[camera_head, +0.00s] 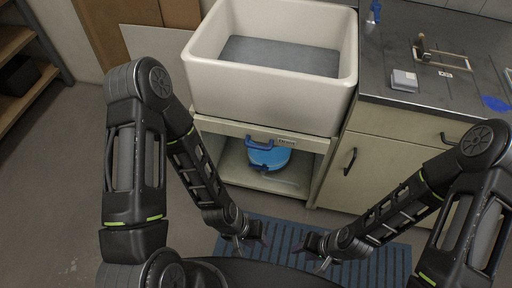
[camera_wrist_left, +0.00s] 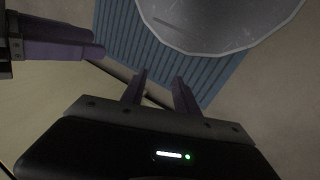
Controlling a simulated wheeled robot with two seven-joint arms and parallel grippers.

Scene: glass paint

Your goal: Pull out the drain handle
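The drain handle (camera_head: 258,147) is a blue loop on the front rail under the white sink, left of a small "Drain" label (camera_head: 286,142). My left gripper (camera_head: 252,243) is low in front of the cabinet, over the blue mat, well apart from the handle. In the left wrist view its two purple fingers (camera_wrist_left: 161,76) stand apart with nothing between them. My right gripper (camera_head: 308,256) is over the mat, to the right of the left one, its fingers spread and empty. Its purple fingers (camera_wrist_left: 62,42) also show at the left wrist view's left edge.
The deep white sink (camera_head: 270,98) stands above an open shelf holding a blue round container (camera_head: 268,157). A dark counter (camera_head: 400,70) with small items and a cabinet door (camera_head: 375,165) are on the right. The blue slatted mat (camera_head: 372,268) lies on the floor.

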